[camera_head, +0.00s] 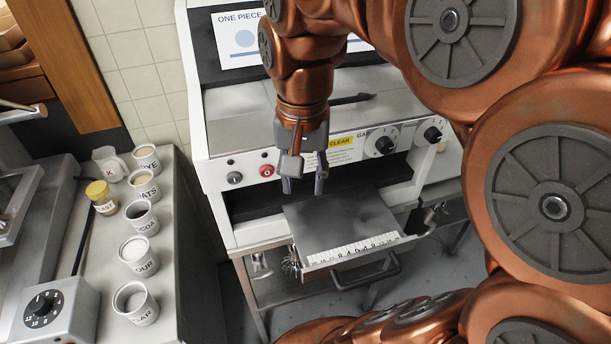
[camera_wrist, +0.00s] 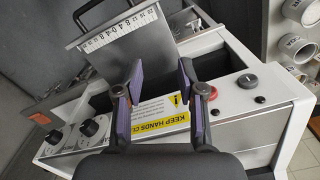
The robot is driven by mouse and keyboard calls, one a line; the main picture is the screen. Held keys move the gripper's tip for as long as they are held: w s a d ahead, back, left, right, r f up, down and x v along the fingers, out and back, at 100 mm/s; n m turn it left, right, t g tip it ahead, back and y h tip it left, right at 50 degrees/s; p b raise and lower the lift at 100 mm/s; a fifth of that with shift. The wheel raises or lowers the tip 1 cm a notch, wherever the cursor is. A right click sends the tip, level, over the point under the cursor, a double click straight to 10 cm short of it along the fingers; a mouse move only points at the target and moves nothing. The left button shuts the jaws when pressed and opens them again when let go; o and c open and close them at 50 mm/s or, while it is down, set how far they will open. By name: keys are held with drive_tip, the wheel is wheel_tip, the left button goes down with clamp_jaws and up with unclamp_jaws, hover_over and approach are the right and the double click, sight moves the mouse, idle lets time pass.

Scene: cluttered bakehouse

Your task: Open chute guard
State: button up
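A white machine (camera_head: 212,170) stands in the centre of the head view, with a dark opening (camera_head: 257,205) low in its front. A flat grey plate (camera_head: 335,222) with a ruler strip slopes out of that opening; it also shows in the wrist view (camera_wrist: 150,45). A dark bar handle (camera_head: 368,280) sits below its front edge. A yellow "keep hands clear" label (camera_wrist: 166,118) is on the panel above the opening. I cannot tell for certain which part is the chute guard. My gripper (camera_head: 304,186) is open and empty, in front of the panel; its fingers also show in the wrist view (camera_wrist: 160,70).
A red button (camera_head: 267,170) and two dials (camera_head: 381,143) are on the machine's front panel. A counter (camera_head: 90,290) at left holds several labelled tubs (camera_head: 140,216) and a yellow-lidded jar (camera_head: 103,197). Floor shows right of the machine's stand.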

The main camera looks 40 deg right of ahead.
drive_tip(key=shift+f, duration=0.1)
idle(0.4)
drive_tip(key=s+a+f+n, duration=0.3)
drive_tip(key=s+f+n, duration=0.1)
drive_tip(key=f, duration=0.2)
drive_tip(key=s+a+f+n+g, duration=0.1)
drive_tip(key=s+a+f+n, duration=0.2)
drive_tip(key=s+f+n, duration=0.1)
wheel_tip(320, 180, down, 2)
drive_tip(key=shift+s+f+g, duration=0.1)
drive_tip(key=shift+s+g, duration=0.2)
drive_tip(key=shift+s, duration=0.45)
